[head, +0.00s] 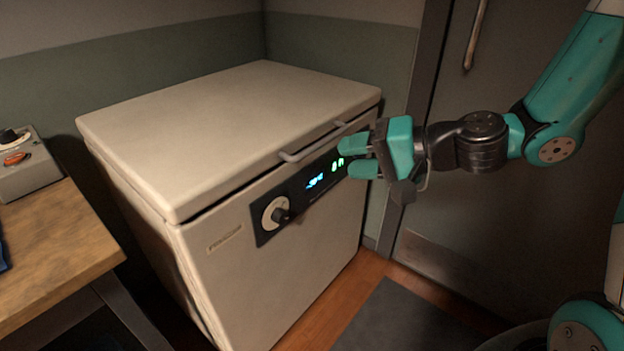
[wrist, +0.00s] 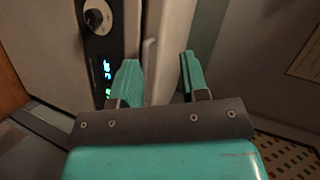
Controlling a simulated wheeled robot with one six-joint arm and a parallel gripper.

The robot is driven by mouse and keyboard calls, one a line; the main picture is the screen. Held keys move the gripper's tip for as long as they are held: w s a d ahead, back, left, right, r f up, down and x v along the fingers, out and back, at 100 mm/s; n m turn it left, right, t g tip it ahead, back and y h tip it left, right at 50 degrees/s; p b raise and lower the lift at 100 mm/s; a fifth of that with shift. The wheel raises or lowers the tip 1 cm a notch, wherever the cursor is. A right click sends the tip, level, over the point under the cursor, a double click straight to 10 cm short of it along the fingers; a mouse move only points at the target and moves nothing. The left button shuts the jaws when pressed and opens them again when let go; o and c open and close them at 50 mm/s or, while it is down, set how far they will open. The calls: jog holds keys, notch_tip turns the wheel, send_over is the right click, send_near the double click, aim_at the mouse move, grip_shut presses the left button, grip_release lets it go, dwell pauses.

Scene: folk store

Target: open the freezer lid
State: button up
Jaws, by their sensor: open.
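The chest freezer (head: 275,262) stands against the corner walls in the head view. Its cream lid (head: 225,115) looks shut, with a dark seam beneath its front edge. A grey bar handle (head: 312,143) is fixed along the lid's front edge; its right end is close to my fingers. My gripper (head: 345,157) is open and empty at the right part of the freezer's front. In the wrist view, the handle's end (wrist: 150,48) shows between my two spread fingers (wrist: 158,75), a little beyond their tips. I cannot tell whether a finger touches the handle.
A dark control panel (head: 297,200) with a round knob and lit display is below the handle. A wooden table (head: 55,245) with a grey control box (head: 25,168) stands at left. A grey door (head: 490,215) is at right. A dark mat (head: 400,320) lies on the floor.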

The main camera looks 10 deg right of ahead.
aim_at(317, 148)
jog(key=w+d+f+m+t+h+b, duration=0.2)
jog(key=w+d+f+m+t, duration=0.3)
jog(key=d, duration=0.3)
jog(key=shift+m, duration=0.6)
jog(key=p+x, duration=0.1)
jog(key=x, duration=1)
jog(key=p+x, duration=0.1)
jog(key=x, duration=0.5)
jog(key=shift+s+a+f+p, duration=0.2)
jog(key=shift+a+f+p, duration=0.05)
jog(key=shift+f+p, duration=0.05)
grip_shut()
